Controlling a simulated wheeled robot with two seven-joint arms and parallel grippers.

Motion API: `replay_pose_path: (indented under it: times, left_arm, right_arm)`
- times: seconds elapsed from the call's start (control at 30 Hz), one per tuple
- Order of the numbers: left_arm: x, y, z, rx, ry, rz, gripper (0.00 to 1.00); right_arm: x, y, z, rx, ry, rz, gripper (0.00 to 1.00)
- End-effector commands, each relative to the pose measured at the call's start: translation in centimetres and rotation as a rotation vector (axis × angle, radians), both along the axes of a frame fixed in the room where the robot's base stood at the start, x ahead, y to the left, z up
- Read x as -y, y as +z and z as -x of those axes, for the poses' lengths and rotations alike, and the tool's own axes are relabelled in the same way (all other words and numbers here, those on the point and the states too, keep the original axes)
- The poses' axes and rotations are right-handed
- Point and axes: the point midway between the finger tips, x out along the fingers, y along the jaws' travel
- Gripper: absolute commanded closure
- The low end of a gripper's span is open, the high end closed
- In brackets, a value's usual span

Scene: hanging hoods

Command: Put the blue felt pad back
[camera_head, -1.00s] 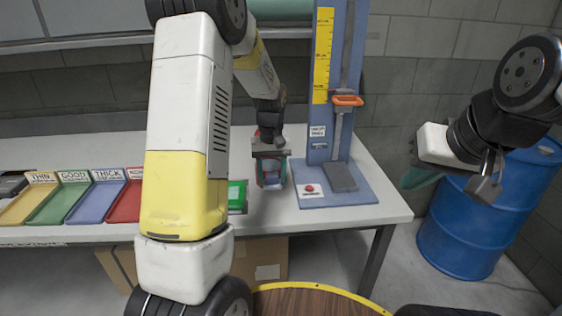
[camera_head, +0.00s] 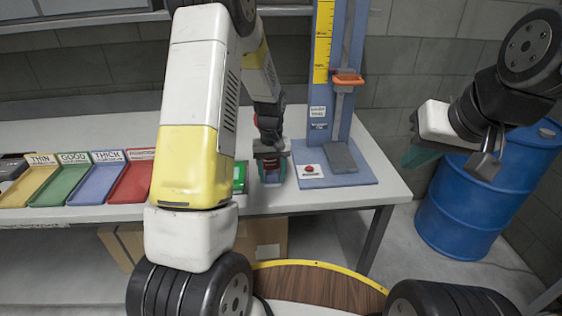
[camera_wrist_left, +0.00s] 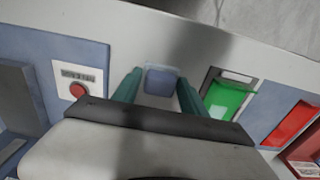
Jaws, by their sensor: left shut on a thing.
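The blue felt pad (camera_head: 272,178) is a small blue block between the teal fingers of my left gripper (camera_head: 272,176). The left gripper is shut on it, over the table strip between the green-faced device and the gauge base. In the left wrist view the pad (camera_wrist_left: 161,80) shows between the two teal fingertips (camera_wrist_left: 158,90). I cannot tell whether the pad touches the table. My right gripper (camera_head: 420,152) hangs at the right, away from the table, in front of the blue drum. Its teal finger shows side-on, so its opening is unclear.
The blue gauge stand (camera_head: 345,178) with an orange handle (camera_head: 347,80) and red button (camera_head: 309,168) stands right of the left gripper. The green-faced device (camera_head: 239,177) is just left. Yellow, green, blue and red trays (camera_head: 97,184) line the left. A blue drum (camera_head: 465,215) stands right.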

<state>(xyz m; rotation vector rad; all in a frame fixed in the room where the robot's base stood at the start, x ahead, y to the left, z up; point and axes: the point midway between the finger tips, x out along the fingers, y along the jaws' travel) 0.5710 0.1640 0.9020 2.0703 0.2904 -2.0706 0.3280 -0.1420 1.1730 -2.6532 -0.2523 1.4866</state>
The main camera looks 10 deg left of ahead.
Motion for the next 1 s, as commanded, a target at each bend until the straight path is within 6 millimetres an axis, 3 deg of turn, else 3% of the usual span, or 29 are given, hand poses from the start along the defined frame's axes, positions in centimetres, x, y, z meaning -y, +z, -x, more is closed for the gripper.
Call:
replay_pose_path:
  times: [0.9,0.93,1.0]
  left_arm:
    - [0.0,-1.2,0.0,0.0,0.0,0.0,0.94]
    - [0.0,-1.2,0.0,0.001,0.0,0.0,0.48]
    - [0.0,-1.1,0.0,0.001,0.0,0.0,0.34]
  right_arm:
    - [0.0,0.0,0.0,0.0,0.0,0.0,1.0]
    - [0.0,0.0,0.0,0.0,0.0,0.0,1.0]
    - [0.0,0.0,0.0,0.0,0.0,0.0,1.0]
